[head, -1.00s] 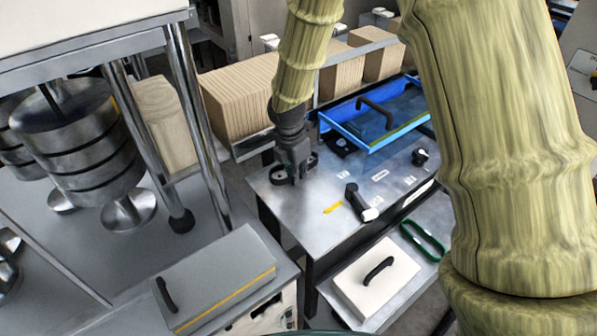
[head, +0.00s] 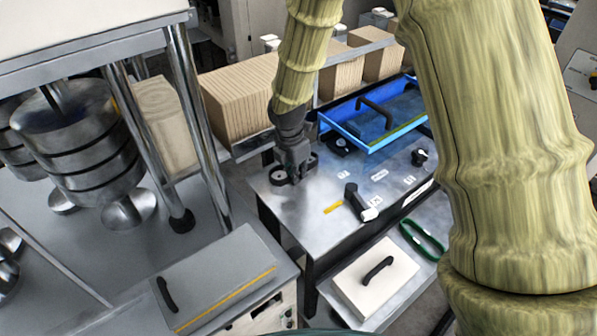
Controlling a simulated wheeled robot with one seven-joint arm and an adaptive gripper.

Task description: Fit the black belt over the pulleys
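My gripper (head: 296,172) points down at the left back of the metal table (head: 312,213), with its fingertips low over or at the tabletop. A dark rounded piece (head: 279,178) shows at the fingertips' left and more dark shape at their right. I cannot tell whether this is the black belt, a pulley or both, nor whether the fingers are shut on it. A black round part (head: 340,146) stands by the blue tray, and a black knob-like part (head: 419,158) is further right. Which of these are pulleys is unclear. A green belt loop (head: 423,240) lies on the lower shelf.
A blue tray (head: 372,147) with a black handle sits at the table's back. A black crank-like handle (head: 357,200) stands near the front edge. A white box lid (head: 372,283) and a grey lid (head: 222,275) are lower. Metal posts (head: 192,120) rise at left.

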